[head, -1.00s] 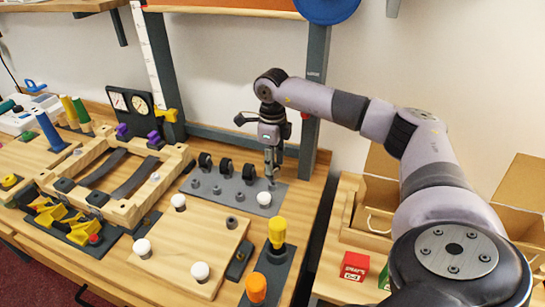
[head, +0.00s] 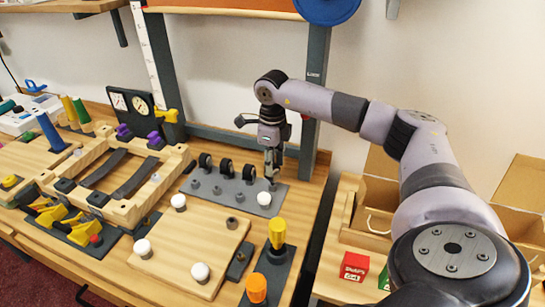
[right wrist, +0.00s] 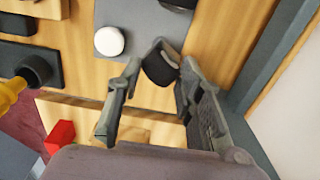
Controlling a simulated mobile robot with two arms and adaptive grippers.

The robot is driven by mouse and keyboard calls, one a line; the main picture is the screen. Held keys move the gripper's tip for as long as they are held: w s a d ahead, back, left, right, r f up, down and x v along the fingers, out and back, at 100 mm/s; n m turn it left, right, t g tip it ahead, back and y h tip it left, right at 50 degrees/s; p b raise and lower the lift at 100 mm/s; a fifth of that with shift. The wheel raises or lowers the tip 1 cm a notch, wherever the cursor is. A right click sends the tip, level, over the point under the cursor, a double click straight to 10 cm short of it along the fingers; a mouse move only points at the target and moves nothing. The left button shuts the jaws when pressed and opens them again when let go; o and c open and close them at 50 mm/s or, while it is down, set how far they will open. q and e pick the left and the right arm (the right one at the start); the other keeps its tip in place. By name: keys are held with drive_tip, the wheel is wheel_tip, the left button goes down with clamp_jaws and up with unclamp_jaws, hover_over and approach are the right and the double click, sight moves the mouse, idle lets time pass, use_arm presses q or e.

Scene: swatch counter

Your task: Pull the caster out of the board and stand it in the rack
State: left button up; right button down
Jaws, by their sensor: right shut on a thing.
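My right gripper (head: 271,172) is shut on a dark caster, low over the back right end of the grey rack (head: 225,190). The held caster (right wrist: 160,66) shows between the fingertips in the right wrist view. I cannot tell whether it touches the rack. Three black casters (head: 226,167) stand in a row along the rack's back, to the left of the gripper. A white round piece (head: 264,198) is at the rack's front right, also seen in the right wrist view (right wrist: 109,41). The wooden board (head: 190,238) in front holds three white round pieces and one bare dark socket (head: 231,222). My left gripper is out of view.
A grey upright post (head: 313,100) stands close behind and right of my gripper. A yellow-handled tool (head: 278,233) and an orange knob (head: 256,288) stand right of the board. A wooden frame (head: 125,180) lies left. Red (head: 354,266) and green boxes sit on the right.

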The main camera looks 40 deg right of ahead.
drive_tip(key=shift+f+b, duration=0.5)
drive_tip(key=shift+f, duration=0.6)
idle(0.7)
idle(0.4)
drive_tip(key=c, duration=1)
unclamp_jaws()
drive_tip(key=shift+c, duration=0.2)
drive_tip(key=shift+o, duration=0.2)
drive_tip(key=shift+o, duration=1.4)
